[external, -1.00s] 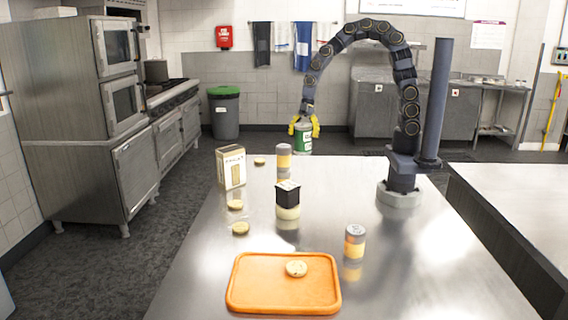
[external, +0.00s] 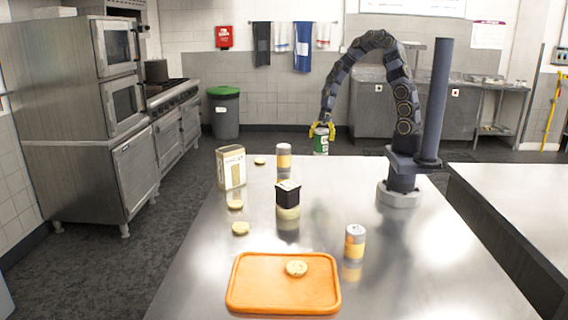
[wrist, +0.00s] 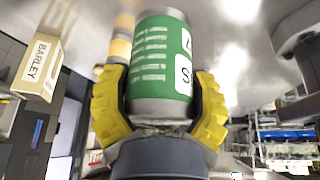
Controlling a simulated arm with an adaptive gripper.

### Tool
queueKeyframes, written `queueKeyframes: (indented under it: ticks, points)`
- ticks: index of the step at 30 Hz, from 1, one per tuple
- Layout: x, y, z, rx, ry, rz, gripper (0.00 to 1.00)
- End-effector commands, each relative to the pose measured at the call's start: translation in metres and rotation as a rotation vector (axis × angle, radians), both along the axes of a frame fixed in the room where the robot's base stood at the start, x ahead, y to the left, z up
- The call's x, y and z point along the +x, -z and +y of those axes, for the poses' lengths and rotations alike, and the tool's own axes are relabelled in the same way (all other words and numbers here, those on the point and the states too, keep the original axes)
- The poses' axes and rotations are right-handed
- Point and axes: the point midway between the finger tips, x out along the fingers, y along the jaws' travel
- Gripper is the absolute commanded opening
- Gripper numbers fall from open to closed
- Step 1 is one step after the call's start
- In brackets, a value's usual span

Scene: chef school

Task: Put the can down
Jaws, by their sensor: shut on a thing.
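A green can with white lettering (external: 321,146) hangs upright below my gripper (external: 321,130) in the external view, near the far edge of the steel table. In the wrist view the green can (wrist: 162,62) fills the middle, with the yellow fingers of my gripper (wrist: 160,115) closed on both its sides. In the external view the can's base is near the line of the table's far edge; I cannot tell its exact height or whether it touches anything.
The steel table (external: 300,220) has free room at its middle and right. On it stand a barley box (external: 231,167), an orange-banded can (external: 284,156), a black-topped jar (external: 288,194), another orange-banded can (external: 355,242), several cookies (external: 240,228) and an orange tray (external: 240,290).

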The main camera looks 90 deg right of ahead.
Motion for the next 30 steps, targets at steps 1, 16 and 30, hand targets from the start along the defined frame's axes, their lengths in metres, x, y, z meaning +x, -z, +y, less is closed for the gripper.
queueKeyframes:
  ticks: [1, 16, 30]
  points:
    - [0.0, 0.008, 0.0, 0.003, 0.001, 0.002, 0.31]
    - [0.001, 0.07, 0.0, 0.001, 0.002, 0.0, 0.31]
    - [0.001, 0.106, 0.0, -0.002, 0.001, -0.002, 0.31]
